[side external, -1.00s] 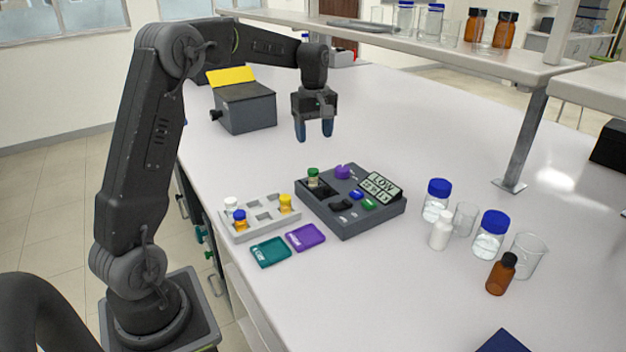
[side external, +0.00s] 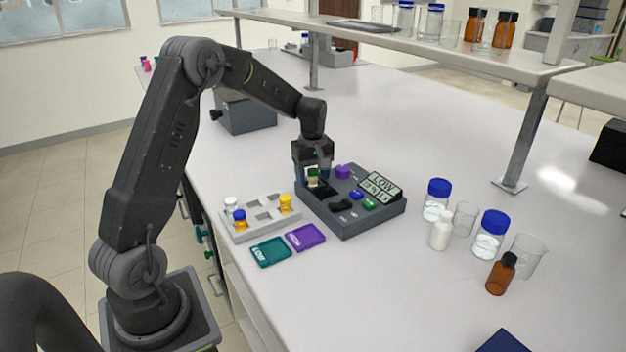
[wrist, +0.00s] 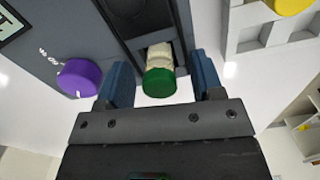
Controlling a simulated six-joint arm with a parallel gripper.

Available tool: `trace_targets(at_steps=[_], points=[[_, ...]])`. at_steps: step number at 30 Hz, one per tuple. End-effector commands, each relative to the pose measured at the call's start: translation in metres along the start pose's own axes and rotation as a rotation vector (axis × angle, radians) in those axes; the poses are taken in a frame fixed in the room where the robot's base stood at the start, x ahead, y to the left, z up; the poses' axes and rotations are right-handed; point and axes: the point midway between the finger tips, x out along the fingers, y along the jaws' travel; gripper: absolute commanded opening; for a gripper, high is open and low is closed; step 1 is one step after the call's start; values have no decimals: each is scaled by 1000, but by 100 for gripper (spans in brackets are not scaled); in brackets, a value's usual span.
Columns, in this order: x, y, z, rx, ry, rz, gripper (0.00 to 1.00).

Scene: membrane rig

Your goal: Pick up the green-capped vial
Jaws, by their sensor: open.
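The green-capped vial (wrist: 159,80) stands in a well of the dark grey rig (wrist: 60,30). In the wrist view its green cap and pale body lie between my two blue fingers, with a gap on each side. In the side external view my gripper (side external: 313,178) is lowered over the rig's back left corner (side external: 352,222), its fingers around the vial, which is partly hidden. My gripper (wrist: 160,88) is open and holds nothing.
A light grey rack (side external: 262,230) with white, blue and yellow-capped vials sits left of the rig. Teal (side external: 271,251) and purple (side external: 306,237) cards lie in front. A purple knob (wrist: 80,78) is close beside one finger. Bottles and beakers stand to the right.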

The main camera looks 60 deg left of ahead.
Motion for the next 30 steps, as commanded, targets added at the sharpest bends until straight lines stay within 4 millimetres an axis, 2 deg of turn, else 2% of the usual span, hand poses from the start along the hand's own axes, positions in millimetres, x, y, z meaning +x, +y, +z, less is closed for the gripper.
trace_targets(at_steps=[5, 23, 30], points=[[0, 0, 0, 0, 0, 0, 61], [-1, 0, 0, 0, 1, 1, 4], [-2, 0, 0, 0, 1, 2, 4]])
